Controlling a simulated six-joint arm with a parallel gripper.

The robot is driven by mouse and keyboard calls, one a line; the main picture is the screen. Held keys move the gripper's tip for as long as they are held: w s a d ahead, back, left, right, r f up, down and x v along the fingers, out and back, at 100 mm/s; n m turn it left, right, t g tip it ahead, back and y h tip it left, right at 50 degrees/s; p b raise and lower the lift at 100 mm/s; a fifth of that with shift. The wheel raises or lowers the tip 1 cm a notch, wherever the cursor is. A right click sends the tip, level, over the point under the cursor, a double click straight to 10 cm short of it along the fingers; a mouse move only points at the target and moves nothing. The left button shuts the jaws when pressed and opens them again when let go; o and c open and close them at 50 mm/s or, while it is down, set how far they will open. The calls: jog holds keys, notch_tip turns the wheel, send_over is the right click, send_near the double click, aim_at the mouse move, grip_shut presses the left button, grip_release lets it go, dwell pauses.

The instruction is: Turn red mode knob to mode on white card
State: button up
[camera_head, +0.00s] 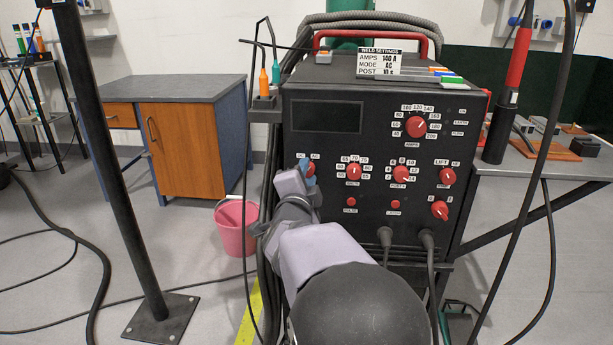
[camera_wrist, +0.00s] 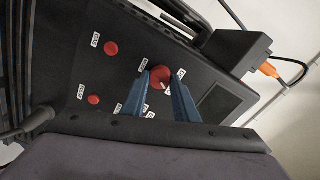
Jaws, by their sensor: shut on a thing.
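The white card (camera_head: 381,63) stands on top of the black welder and reads AMPS 140 A, MODE AC, POST 10 s. The red mode knob (camera_head: 310,167) is at the left of the welder's front panel, below labels DC on its left and AC on its right. My gripper (camera_head: 309,172) is shut on it, and its blue fingers hide much of the knob in the head view. In the wrist view the red knob (camera_wrist: 161,76) sits between the two blue fingers of my gripper (camera_wrist: 160,82). I cannot tell for sure which label its pointer faces.
Other red knobs are near, including the amps knob (camera_head: 416,127) and the knob just right of the mode knob (camera_head: 354,172). A side shelf (camera_head: 265,108) holds orange and teal tools. Cables hang below the panel. A pink bucket (camera_head: 236,230) stands on the floor.

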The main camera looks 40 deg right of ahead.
jog(key=o, duration=1.1)
jog(key=shift+a, duration=0.1)
jog(key=p+v, duration=0.1)
jog(key=v, duration=0.6)
jog(key=shift+s, duration=0.15)
